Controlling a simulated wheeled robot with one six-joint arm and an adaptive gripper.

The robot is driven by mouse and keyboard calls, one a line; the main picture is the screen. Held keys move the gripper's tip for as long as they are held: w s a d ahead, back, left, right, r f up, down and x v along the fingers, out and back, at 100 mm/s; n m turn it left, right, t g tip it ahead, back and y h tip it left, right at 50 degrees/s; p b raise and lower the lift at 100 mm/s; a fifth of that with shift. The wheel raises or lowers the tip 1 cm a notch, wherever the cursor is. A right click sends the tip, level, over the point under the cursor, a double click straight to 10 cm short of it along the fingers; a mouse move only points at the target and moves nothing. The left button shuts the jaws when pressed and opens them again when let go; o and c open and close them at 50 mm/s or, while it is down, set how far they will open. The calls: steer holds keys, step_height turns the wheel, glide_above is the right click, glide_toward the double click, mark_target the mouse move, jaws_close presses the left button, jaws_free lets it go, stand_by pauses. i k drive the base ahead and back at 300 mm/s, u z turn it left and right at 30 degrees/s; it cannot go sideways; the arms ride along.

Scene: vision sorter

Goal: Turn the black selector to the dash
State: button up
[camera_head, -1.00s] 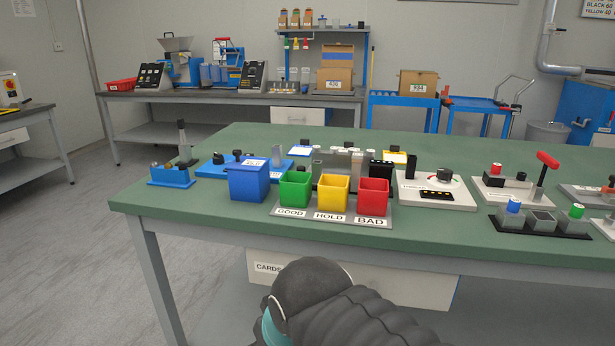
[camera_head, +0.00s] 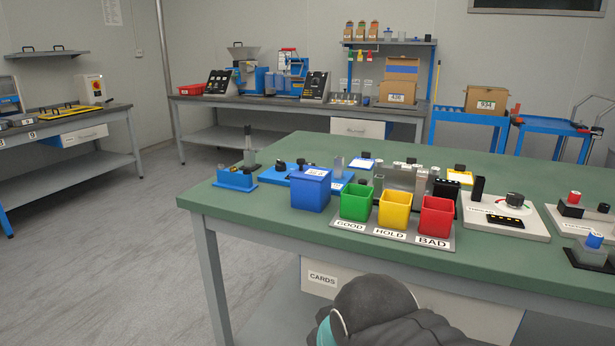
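A black knob (camera_head: 515,199) stands on a light grey panel (camera_head: 480,230) on the green bench, at the right in the head view. A pale dial face lies around the knob, and a black strip with small yellow marks sits in front of it. A dash mark is too small to make out, and I cannot read which way the knob points. Other small black knobs show on nearby devices, so I cannot be sure which one is the selector. My gripper is not in view; only a dark part of my arm shows at the bottom.
Blue (camera_head: 311,190), green (camera_head: 355,203), yellow (camera_head: 394,210) and red (camera_head: 436,218) bins stand on the green bench (camera_head: 290,231) left of the panel. A CARDS drawer (camera_head: 318,278) is below. Open floor (camera_head: 110,240) lies to the left.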

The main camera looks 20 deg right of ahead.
mark_target(279, 167)
steer(key=k, duration=0.65)
steer(key=u, duration=0.8)
steer(key=i, duration=1.25)
